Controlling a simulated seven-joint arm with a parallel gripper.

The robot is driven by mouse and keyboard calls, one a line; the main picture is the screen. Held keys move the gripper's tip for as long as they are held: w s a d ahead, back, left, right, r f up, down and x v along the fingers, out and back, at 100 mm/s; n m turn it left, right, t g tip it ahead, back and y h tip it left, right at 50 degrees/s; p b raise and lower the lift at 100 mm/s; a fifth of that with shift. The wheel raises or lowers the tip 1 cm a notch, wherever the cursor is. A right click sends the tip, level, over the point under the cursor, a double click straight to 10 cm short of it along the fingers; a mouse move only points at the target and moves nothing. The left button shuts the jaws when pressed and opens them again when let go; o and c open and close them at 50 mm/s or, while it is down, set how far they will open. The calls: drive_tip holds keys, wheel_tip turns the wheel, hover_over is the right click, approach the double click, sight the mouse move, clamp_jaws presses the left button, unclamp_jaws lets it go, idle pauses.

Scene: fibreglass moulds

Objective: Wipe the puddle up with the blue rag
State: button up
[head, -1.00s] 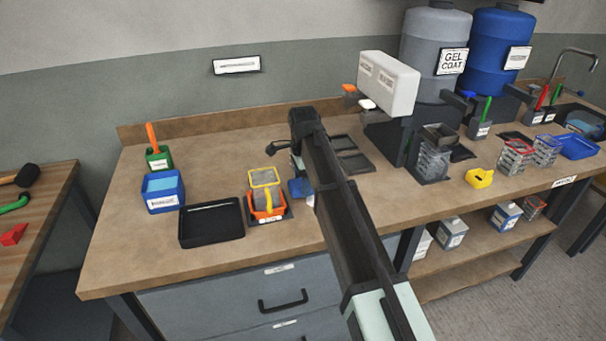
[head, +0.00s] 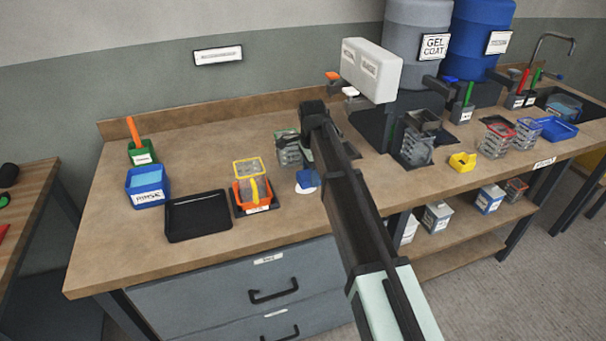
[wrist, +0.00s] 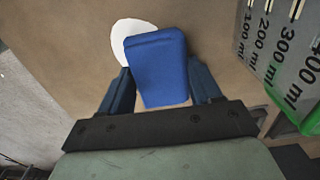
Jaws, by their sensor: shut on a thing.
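The blue rag (wrist: 157,62) is a small, thick blue piece between the two fingers of my gripper (wrist: 158,82) in the wrist view. My gripper is shut on it. A white round puddle (wrist: 126,38) lies on the counter, partly hidden behind the rag's upper left edge. In the head view the rag (head: 309,177) overlaps the upper right of the puddle (head: 302,189). My arm hides most of the gripper there. I cannot tell whether the rag touches the counter.
A clear measuring cup (wrist: 288,58) stands close on the right in the wrist view. An orange basket (head: 250,197), a black tray (head: 198,218) and a blue rinse tub (head: 148,188) stand left of the puddle.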

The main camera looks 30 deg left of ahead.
sight(319, 189)
drive_tip(key=shift+w+d, duration=0.6)
drive_tip(key=shift+s+a, duration=0.8)
drive_tip(key=shift+s, duration=0.45)
drive_tip(key=shift+s+a, duration=0.75)
drive_tip(key=shift+s, duration=0.55)
drive_tip(key=shift+s+a, duration=0.8)
drive_tip(key=shift+s, duration=0.45)
drive_tip(key=shift+w+d, duration=3.1)
drive_tip(key=shift+d, duration=0.05)
drive_tip(key=shift+s+a, duration=0.85)
drive_tip(key=shift+s, duration=0.45)
drive_tip(key=shift+s+a, duration=0.8)
drive_tip(key=shift+s, duration=0.5)
drive_tip(key=shift+s+a, duration=0.85)
drive_tip(key=shift+s, duration=0.45)
drive_tip(key=shift+w+d, duration=2.95)
drive_tip(key=shift+w, duration=0.1)
drive_tip(key=shift+w+d+r, duration=0.15)
drive_tip(key=shift+r, duration=0.45)
drive_tip(key=shift+w+d+r, duration=0.1)
drive_tip(key=shift+r, duration=3.4)
